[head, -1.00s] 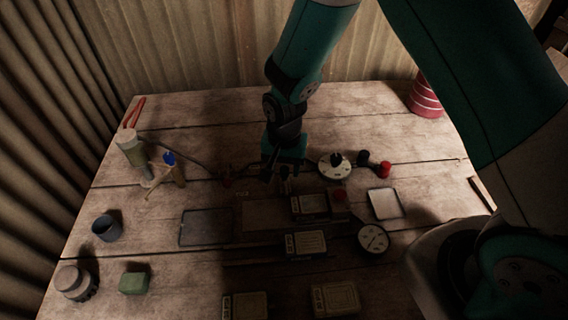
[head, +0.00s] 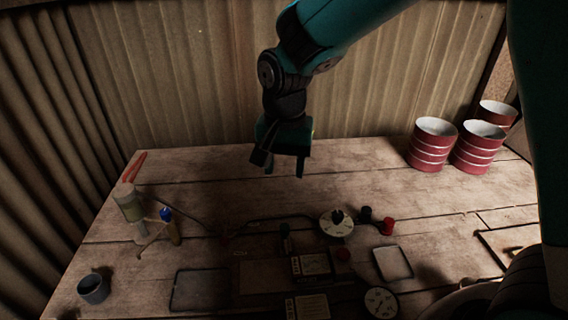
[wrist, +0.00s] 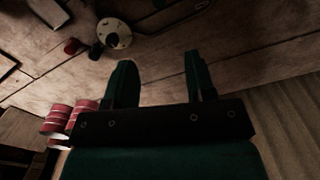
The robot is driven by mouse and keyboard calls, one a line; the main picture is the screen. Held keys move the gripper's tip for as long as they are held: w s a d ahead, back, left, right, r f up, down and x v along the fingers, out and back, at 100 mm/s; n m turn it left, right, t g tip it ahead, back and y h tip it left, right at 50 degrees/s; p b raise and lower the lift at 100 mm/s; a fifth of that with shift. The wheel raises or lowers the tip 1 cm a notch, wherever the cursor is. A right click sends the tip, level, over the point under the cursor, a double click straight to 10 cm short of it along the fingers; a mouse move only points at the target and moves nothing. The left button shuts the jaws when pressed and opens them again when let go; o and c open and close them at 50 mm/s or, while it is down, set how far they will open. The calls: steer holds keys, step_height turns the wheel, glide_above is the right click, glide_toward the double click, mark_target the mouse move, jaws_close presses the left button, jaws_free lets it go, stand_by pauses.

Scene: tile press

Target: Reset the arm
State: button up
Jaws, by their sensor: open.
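My gripper (head: 284,170) is raised above the back of the wooden table, in front of the corrugated wall. Its two fingers point down, apart, with nothing between them. In the wrist view my gripper (wrist: 158,75) also shows its fingers spread and empty, over bare planks. The press area with a white dial (head: 336,223) lies on the table below and nearer than my gripper; the dial also shows in the wrist view (wrist: 114,33).
Several red-and-white tins (head: 429,145) stand at the back right. A pale bottle (head: 131,208), a blue-topped item (head: 170,226) and a dark cup (head: 93,289) are at left. A red knob (head: 388,226) and a square tray (head: 410,263) sit right of centre. The table's back strip is mostly clear.

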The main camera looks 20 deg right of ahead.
steer(key=shift+r, duration=0.2)
stand_by(0.3)
steer(key=s+r+n+y, duration=0.2)
steer(key=s+n, duration=0.4)
steer(key=s, duration=0.4)
steer(key=s+r+n+y, duration=0.2)
steer(key=s+r+n, duration=0.3)
steer(key=s, duration=0.5)
steer(key=shift+s+r+n, duration=0.2)
steer(key=shift+s+n, duration=0.2)
steer(key=shift+n, duration=0.4)
